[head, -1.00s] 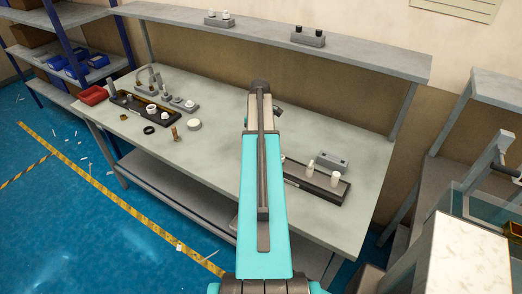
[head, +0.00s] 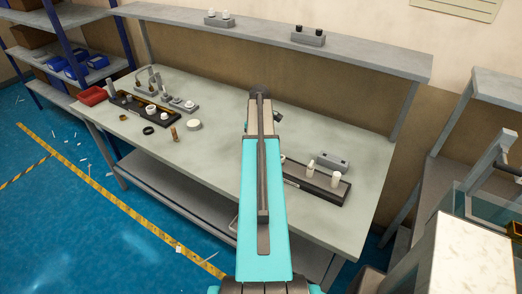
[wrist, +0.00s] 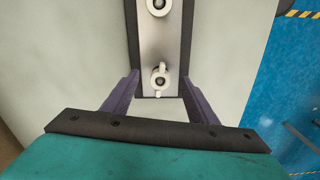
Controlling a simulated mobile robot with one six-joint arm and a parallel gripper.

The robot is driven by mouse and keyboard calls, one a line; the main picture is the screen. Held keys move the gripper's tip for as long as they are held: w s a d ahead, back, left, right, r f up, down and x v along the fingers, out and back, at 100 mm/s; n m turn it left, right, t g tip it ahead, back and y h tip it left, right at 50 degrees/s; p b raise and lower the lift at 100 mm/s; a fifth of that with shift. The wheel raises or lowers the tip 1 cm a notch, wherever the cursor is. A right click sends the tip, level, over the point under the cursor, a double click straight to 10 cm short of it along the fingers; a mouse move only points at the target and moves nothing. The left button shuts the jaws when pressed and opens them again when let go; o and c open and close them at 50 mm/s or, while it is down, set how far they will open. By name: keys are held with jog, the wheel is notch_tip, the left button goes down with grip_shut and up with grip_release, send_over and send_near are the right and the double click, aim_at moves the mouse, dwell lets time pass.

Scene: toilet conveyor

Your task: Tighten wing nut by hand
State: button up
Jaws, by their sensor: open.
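A white wing nut (wrist: 161,80) with two small wings and a dark centre sits near the end of a light metal plate (wrist: 160,47) in the wrist view. My gripper (wrist: 160,87) is open, with one dark purple finger on each side of the plate's end. The wing nut lies between the fingertips in the picture, with clear space on both sides. I cannot tell the height gap. A second white round fitting (wrist: 158,6) is cut off at the top edge.
On the workbench (head: 215,155), a dark tray (head: 322,188) with upright white parts stands right of my arm, near a grey block (head: 333,160). Fittings, a red bin (head: 92,96) and a white round piece (head: 193,124) are at the left. A shelf (head: 350,50) runs along the back.

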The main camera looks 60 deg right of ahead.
jog(key=c, duration=1.3)
jog(key=shift+o, duration=0.2)
jog(key=shift+m, duration=2.3)
jog(key=shift+m, duration=0.3)
jog(key=shift+m, duration=2.1)
jog(key=shift+m, duration=0.3)
